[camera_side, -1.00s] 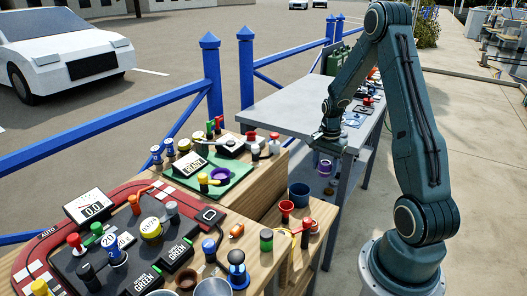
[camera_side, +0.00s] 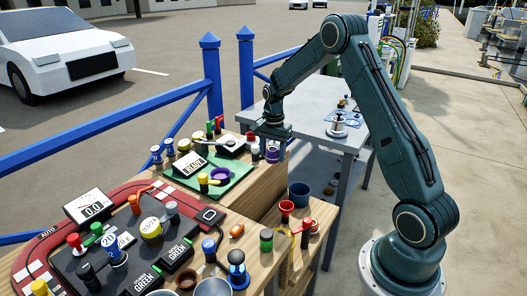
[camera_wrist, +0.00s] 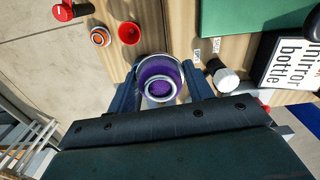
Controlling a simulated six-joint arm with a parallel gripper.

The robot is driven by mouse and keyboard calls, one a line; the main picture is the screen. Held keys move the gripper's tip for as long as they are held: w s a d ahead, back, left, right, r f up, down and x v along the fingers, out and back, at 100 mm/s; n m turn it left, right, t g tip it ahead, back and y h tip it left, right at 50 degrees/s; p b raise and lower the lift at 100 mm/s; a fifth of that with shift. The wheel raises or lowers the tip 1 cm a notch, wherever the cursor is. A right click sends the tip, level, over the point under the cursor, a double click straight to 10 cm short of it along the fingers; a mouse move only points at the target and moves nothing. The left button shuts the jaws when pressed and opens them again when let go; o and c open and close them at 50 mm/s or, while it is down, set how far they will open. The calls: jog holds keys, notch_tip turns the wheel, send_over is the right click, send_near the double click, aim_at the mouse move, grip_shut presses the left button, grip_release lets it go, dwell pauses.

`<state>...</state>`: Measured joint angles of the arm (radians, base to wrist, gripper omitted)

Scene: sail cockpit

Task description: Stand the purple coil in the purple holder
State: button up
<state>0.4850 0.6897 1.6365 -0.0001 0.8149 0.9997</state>
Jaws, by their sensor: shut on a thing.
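My gripper (camera_wrist: 158,92) is shut on the purple coil (camera_wrist: 161,88), a purple cylinder with pale rims, seen from above between the fingers. In the side view the coil (camera_side: 272,154) hangs below my gripper (camera_side: 272,138), near the back right end of the wooden bench. The purple holder (camera_side: 222,173) appears as a round purple ring on the green mat (camera_side: 208,190), left of and nearer the camera than my gripper. The holder does not show in the wrist view.
A white-topped black knob (camera_wrist: 226,80) and a "mirror bottle" sign (camera_wrist: 292,62) stand close right of the coil in the wrist view. A yellow-topped post (camera_side: 203,180) is beside the holder.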

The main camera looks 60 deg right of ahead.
jog(key=w+a+r+n, duration=0.2)
jog(key=w+a+r, duration=0.2)
jog(key=w+a, duration=0.7)
jog(key=a, duration=0.2)
jog(key=shift+w+a+r, duration=0.15)
jog(key=shift+w+a, duration=0.05)
jog(key=shift+a, duration=0.1)
jog(key=shift+f, duration=0.2)
jog(key=shift+f, duration=2.7)
jog(key=shift+f, duration=0.15)
dwell(2.2)
jog(key=shift+r, duration=0.8)
dwell(0.3)
